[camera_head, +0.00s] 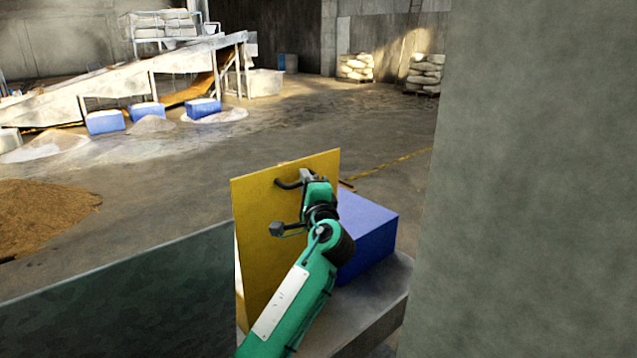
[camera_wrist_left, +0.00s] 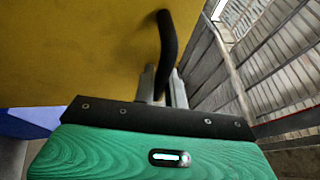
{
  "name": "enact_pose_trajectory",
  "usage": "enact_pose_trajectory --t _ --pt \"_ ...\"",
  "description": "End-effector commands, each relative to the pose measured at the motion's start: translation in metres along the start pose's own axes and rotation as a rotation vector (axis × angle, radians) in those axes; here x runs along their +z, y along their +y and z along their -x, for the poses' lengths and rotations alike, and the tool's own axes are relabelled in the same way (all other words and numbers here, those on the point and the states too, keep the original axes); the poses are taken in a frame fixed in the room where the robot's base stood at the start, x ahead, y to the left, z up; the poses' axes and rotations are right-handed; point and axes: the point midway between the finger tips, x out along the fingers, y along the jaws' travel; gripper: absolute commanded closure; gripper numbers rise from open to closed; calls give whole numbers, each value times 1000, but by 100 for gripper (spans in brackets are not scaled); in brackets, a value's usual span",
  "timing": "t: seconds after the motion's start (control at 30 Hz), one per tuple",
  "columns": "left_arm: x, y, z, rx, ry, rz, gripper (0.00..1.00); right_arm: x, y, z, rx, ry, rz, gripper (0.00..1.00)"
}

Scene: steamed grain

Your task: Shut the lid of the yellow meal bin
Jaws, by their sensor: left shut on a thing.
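The yellow lid (camera_head: 256,205) stands upright as a flat panel in the head view, raised and not lying flat. A dark handle (camera_head: 286,184) sticks out near its top edge. My left gripper (camera_head: 305,177) is at this handle, shut on it. In the left wrist view the black handle bar (camera_wrist_left: 167,38) runs between the two fingers of my left gripper (camera_wrist_left: 163,85), with the yellow lid (camera_wrist_left: 75,50) behind. My left arm covers the lower right of the lid, and the bin's body cannot be made out. My right gripper is not in view.
A blue box (camera_head: 372,235) stands right behind the lid on a grey ledge (camera_head: 375,295). A thick grey pillar (camera_head: 540,180) fills the right side. A dark grey-green wall (camera_head: 120,300) stands at lower left. Open floor (camera_head: 200,160) lies beyond, with a grain heap (camera_head: 40,212).

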Motion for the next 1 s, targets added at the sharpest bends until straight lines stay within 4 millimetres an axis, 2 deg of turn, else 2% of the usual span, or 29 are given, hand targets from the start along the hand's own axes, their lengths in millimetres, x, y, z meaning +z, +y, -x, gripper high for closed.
enact_pose_trajectory --t 0.03,0.1,0.3,0.7,0.73,0.83,1.0 --pt "5 -5 -12 31 -2 11 100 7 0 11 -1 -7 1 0" --pt "10 -3 -24 70 -2 28 100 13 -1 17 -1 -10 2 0" --pt "20 4 -47 147 -1 60 100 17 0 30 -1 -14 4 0" --pt "22 9 -51 165 0 70 100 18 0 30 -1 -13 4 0" --pt "22 9 -51 165 0 70 86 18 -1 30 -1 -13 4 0" --pt "22 9 -51 165 0 70 66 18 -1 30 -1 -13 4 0" --pt "22 8 -51 164 0 70 66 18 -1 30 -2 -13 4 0"
